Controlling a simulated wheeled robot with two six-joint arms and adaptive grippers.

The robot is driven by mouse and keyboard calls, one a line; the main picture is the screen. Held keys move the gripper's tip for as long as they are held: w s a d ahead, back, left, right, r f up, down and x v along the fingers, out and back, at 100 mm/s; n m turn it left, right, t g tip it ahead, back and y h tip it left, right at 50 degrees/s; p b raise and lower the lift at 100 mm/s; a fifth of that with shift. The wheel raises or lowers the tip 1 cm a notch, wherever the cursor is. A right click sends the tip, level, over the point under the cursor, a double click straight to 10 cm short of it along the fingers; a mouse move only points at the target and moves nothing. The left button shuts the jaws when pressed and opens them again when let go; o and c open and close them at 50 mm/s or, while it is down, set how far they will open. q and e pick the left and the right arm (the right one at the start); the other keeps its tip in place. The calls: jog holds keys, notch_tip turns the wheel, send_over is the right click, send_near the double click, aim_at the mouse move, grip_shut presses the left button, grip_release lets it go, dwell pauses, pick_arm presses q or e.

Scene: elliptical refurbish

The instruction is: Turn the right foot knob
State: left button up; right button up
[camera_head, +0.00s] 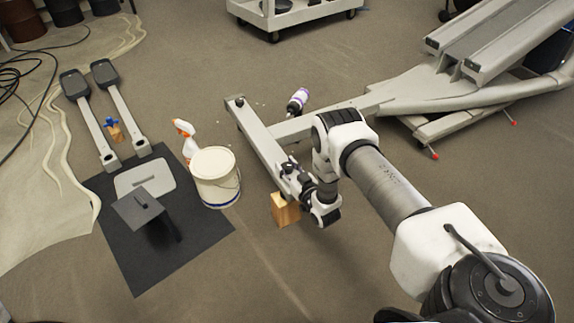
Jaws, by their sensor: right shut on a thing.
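The grey stabilizer bar (262,140) of the elliptical frame lies low over the floor in the middle of the view. My right gripper (291,172) is at the near end of this bar, shut on the right foot knob, which the fingers largely hide. My right wrist hangs just to the right of that bar end. A small dark foot part (239,100) shows at the bar's far end. My left gripper is not in view.
A wooden block (285,211) stands under the bar's near end. A purple-white bottle (297,100) lies behind the bar. The front floor is clear.

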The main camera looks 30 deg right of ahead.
jog(key=n+y, duration=0.2)
jog(key=y, duration=0.1)
jog(key=shift+d, duration=0.1)
jog(key=shift+n+g+y, duration=0.8)
jog(key=shift+n+y, duration=0.8)
jog(key=shift+y, duration=0.9)
jog(key=shift+w, duration=0.1)
jog(key=o, duration=1.2)
jog(key=shift+c, duration=0.2)
jog(key=v, duration=1.2)
